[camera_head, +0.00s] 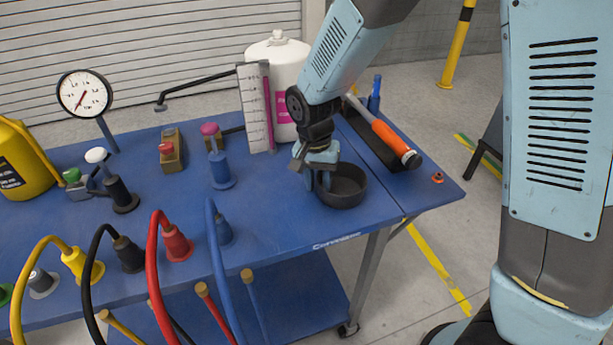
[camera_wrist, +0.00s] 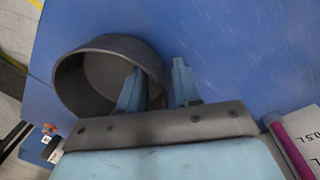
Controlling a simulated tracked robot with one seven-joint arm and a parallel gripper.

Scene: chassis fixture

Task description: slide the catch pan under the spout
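The catch pan (camera_head: 350,190) is a round, dark, open pan on the blue table near its right front part. It also shows in the wrist view (camera_wrist: 85,85), where it looks empty. My gripper (camera_head: 318,180) is down at the pan's left side. In the wrist view my gripper (camera_wrist: 158,85) has one finger inside the pan and one outside, with the wall between them. The fingers stand apart; whether either touches the wall I cannot tell. The spout (camera_head: 195,88) is a thin dark pipe reaching left above the table's back edge, its tip away from the pan.
A white tank (camera_head: 277,62) and a marked gauge panel (camera_head: 257,108) stand behind my gripper. A dark tray with an orange-handled tool (camera_head: 390,138) lies to the right. Knobs, including a blue one (camera_head: 220,170), and colored hoses occupy the left. A dial gauge (camera_head: 84,94) stands at back left.

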